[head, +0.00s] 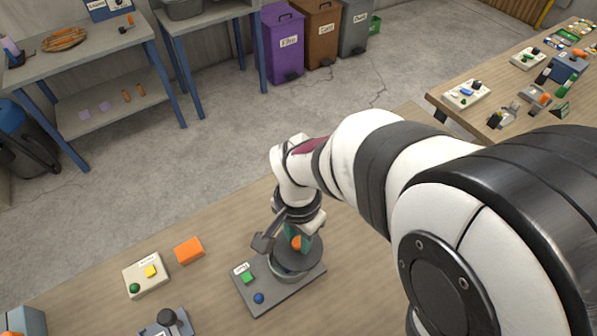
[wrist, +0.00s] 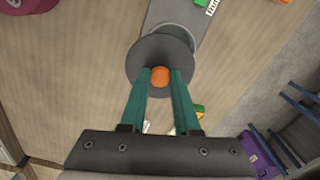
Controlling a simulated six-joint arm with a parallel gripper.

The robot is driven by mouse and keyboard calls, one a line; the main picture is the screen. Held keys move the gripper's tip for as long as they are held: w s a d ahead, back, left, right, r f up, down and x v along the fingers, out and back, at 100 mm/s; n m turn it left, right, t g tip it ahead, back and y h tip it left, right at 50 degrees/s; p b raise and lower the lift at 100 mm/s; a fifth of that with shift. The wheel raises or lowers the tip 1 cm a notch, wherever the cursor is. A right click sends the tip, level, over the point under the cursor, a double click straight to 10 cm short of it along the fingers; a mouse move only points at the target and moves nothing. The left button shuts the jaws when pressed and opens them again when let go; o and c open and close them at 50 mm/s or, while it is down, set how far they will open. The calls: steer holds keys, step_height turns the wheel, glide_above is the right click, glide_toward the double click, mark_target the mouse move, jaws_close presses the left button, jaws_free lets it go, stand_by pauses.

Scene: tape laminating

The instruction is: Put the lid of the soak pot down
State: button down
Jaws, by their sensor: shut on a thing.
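The lid is a dark grey disc (head: 312,256) with an orange knob (head: 296,243). My gripper (wrist: 160,76) has its teal fingers shut on the knob, and the lid (wrist: 146,52) lies flat beyond the fingertips. The grey round soak pot (head: 287,273) stands on a grey base plate (head: 262,293). In the head view the lid overlaps the pot, shifted to the right and back. In the wrist view part of the pot rim (wrist: 178,27) shows past the lid's far edge. I cannot tell whether the lid touches the rim. The pot's inside is mostly hidden.
The base plate carries a green button (head: 247,278) and a blue button (head: 259,298). A white button box (head: 147,275) and an orange block (head: 188,250) sit to the left. Bare wooden table (head: 215,220) lies behind and left of the pot.

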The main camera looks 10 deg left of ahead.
steer(key=d+r, duration=0.5)
steer(key=d, duration=0.4)
steer(key=w+a+f+n, duration=0.2)
steer(key=w+a+n, duration=0.25)
steer(key=a, duration=0.25)
steer(key=w+a+f+n, duration=0.3)
steer(key=w+a, duration=0.2)
steer(key=a, duration=0.2)
steer(key=s+a+f, duration=0.1)
steer(key=a+f, duration=0.1)
steer(key=a, duration=0.1)
steer(key=s+a+f, duration=0.1)
steer(key=a+f, duration=0.1)
steer(key=a, duration=0.2)
steer(key=s+a+f, duration=0.1)
steer(key=a+f, duration=0.1)
steer(key=a, duration=0.2)
steer(key=shift+s+a+f, duration=0.15)
steer(key=shift+a+f, duration=0.05)
steer(key=shift+f, duration=0.15)
step_height(320, 180, down, 4)
steer(key=shift+a, duration=0.15)
steer(key=shift+f, duration=0.1)
steer(key=shift+f, duration=0.1)
steer(key=c, duration=0.6)
jaws_free()
steer(key=shift+c, duration=0.2)
